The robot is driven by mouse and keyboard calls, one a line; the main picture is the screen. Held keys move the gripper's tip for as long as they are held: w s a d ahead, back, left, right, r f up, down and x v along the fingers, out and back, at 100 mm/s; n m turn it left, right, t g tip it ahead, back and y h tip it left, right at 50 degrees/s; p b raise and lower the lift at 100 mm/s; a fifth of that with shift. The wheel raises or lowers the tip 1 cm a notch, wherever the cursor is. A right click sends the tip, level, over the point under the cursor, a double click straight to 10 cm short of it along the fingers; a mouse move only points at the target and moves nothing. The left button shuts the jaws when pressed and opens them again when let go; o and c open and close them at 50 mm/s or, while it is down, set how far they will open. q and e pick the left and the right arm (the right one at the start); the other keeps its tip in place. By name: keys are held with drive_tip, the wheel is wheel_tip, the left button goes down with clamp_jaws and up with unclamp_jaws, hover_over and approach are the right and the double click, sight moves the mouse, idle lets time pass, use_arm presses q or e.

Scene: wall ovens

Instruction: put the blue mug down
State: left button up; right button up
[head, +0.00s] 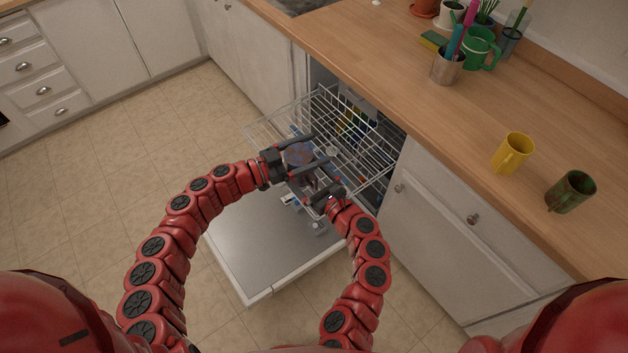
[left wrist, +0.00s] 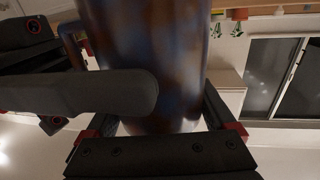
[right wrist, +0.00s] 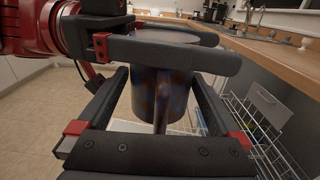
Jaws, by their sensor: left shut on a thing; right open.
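The blue mug (head: 298,154), mottled blue and brown, is held up above the open dishwasher door. My left gripper (head: 320,149) is shut on it. The mug (left wrist: 150,50) fills the middle of the left wrist view, with a dark finger crossing before it. My right gripper (head: 308,188) is open just below and to the right of the mug in the head view. In the right wrist view the mug (right wrist: 160,95) stands between the right gripper's open fingers, its handle towards the camera. I cannot tell whether those fingers touch it.
The dishwasher door (head: 255,245) is down, and its wire rack (head: 350,125) is pulled out beside my grippers. On the wooden counter (head: 430,125) stand a yellow mug (head: 511,155), a dark green mug (head: 571,192), a green mug (head: 480,50) and a metal cup (head: 447,68). The counter's middle is clear.

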drive_tip(key=shift+w+a, duration=0.35)
drive_tip(key=shift+c, duration=0.2)
